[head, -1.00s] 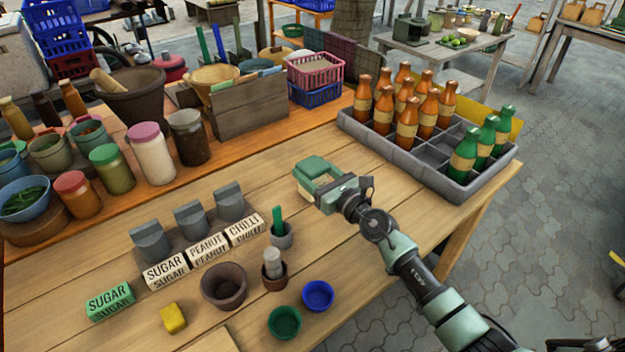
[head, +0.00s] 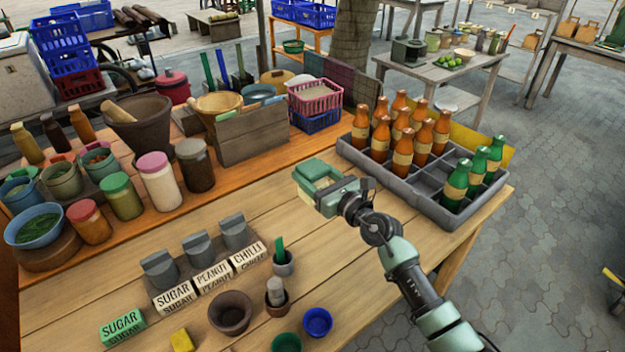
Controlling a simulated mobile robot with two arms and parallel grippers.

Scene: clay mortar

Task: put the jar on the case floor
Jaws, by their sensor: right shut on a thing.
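My right gripper (head: 312,178) is above the wooden table, left of the grey crate. I cannot tell which jar or case is meant. My left gripper is not in view.
The grey crate (head: 408,190) holds brown and green bottles, with some empty cells. Label blocks (head: 213,280), a brown pot (head: 230,314) and small cups stand at the table front. A wooden box (head: 252,138) and a pink basket (head: 314,98) stand behind. The table below the gripper looks clear.

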